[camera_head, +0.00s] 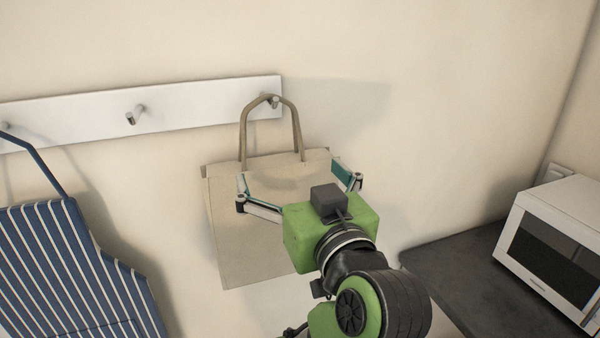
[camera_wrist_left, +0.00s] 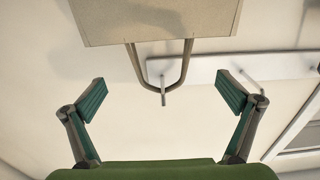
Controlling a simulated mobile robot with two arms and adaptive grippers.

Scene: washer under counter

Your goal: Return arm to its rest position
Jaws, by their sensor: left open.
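My left gripper (camera_head: 298,180) is green with dark teal finger pads. Its fingers are spread wide and hold nothing. In the head view it is in front of a beige tote bag (camera_head: 240,240), covering part of its right side. The bag's handle (camera_head: 243,125) is looped over the right hook (camera_head: 273,100) of a white wall rack (camera_head: 200,108). In the left wrist view my gripper (camera_wrist_left: 165,95) is open, with the bag (camera_wrist_left: 155,20) and its hanging handle (camera_wrist_left: 186,65) beyond the fingertips and apart from them. My right gripper is not in view.
A blue striped apron (camera_head: 75,270) hangs at the left of the rack. A middle hook (camera_head: 135,114) is bare. A dark counter (camera_head: 470,275) with a white microwave (camera_head: 555,245) stands at the right. The wall above is clear.

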